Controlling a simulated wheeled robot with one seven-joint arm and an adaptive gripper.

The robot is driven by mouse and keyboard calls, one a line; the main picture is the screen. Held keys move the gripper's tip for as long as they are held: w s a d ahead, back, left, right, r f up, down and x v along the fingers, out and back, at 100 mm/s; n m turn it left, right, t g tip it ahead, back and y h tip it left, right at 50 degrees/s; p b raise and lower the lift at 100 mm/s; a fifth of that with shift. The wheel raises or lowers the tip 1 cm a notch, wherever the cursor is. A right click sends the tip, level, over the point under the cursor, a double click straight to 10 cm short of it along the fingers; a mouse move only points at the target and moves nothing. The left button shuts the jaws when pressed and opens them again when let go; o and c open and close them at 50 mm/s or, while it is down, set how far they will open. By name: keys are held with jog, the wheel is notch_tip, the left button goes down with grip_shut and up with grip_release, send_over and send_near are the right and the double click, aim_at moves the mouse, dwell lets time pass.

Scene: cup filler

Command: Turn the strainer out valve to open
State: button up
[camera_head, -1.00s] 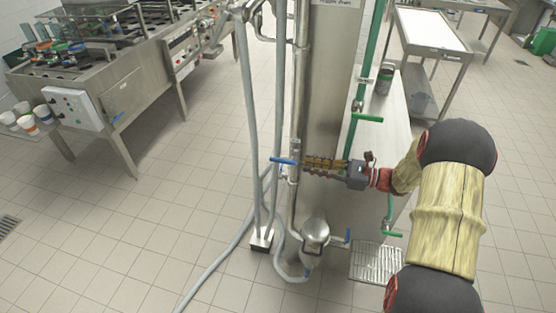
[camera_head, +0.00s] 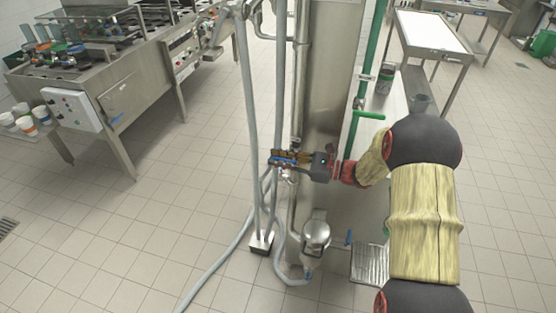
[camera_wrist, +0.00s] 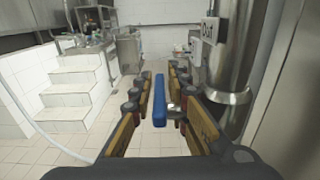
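A blue lever handle (camera_head: 284,161) sits on the vertical steel pipe left of the tall steel column. My gripper (camera_head: 275,158) reaches it from the right, with its fingers on either side of the handle. In the wrist view the blue handle (camera_wrist: 160,101) lies lengthwise between the two rows of finger pads. My gripper (camera_wrist: 156,84) is open there, with gaps visible beside the handle. The fingers partly hide the handle and the valve body in the head view. A rounded steel vessel (camera_head: 315,234), perhaps the strainer, sits lower down the pipework.
Another blue handle (camera_head: 348,238) is right of the vessel. A green handle (camera_head: 369,115) is on the green pipe (camera_head: 371,60). Grey hoses (camera_head: 249,130) hang left of my gripper. The steel column (camera_head: 330,75) stands close by.

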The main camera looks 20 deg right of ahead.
jog(key=shift+c, duration=0.6)
grip_shut()
